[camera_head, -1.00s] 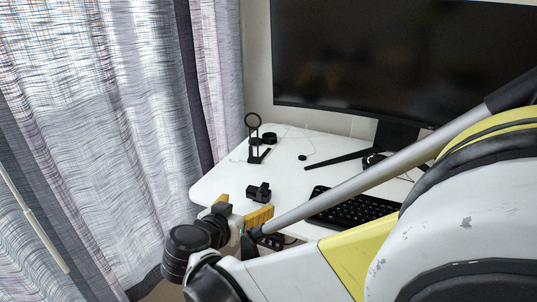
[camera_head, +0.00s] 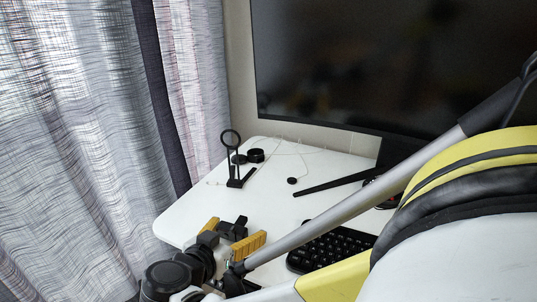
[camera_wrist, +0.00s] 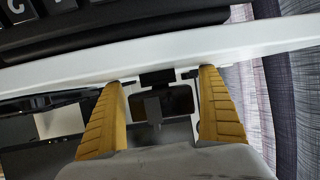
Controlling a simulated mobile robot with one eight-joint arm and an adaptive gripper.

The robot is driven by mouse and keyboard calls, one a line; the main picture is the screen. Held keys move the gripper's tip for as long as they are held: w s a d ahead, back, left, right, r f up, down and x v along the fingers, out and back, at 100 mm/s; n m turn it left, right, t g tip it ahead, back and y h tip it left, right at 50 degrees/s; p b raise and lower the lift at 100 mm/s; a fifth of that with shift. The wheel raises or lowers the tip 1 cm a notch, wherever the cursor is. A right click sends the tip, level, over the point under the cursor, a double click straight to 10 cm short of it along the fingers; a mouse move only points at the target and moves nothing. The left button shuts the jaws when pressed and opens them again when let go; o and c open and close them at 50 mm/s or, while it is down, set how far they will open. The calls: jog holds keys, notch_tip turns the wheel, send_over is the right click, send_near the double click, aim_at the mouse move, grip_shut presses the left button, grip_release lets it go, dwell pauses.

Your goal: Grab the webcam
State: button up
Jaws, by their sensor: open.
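The webcam (camera_head: 233,228) is a small black block on the white desk, near its front left edge. My gripper (camera_head: 238,231) reaches it from the front, with one yellow finger on each side of the webcam in the head view. The fingers are open. In the wrist view, my gripper (camera_wrist: 161,80) shows both yellow fingers apart, and a black part that looks like the webcam (camera_wrist: 157,77) lies between their tips at the desk edge. Gaps show on both sides of it. I cannot tell how deep it is between the fingers.
The white desk (camera_head: 185,208) has a black keyboard (camera_head: 325,250) right of my gripper. A black stand with a ring (camera_head: 231,160) and a round black item (camera_head: 256,155) are behind. A large monitor (camera_head: 350,65) stands at the back. Grey curtains (camera_head: 70,130) hang at left.

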jog(key=shift+w+f, duration=0.1)
jog(key=shift+w, duration=0.1)
jog(key=shift+s, duration=0.25)
jog(key=shift+s+a, duration=0.1)
jog(key=c, duration=1.8)
jog(key=shift+c, duration=0.2)
jog(key=shift+r, duration=0.2)
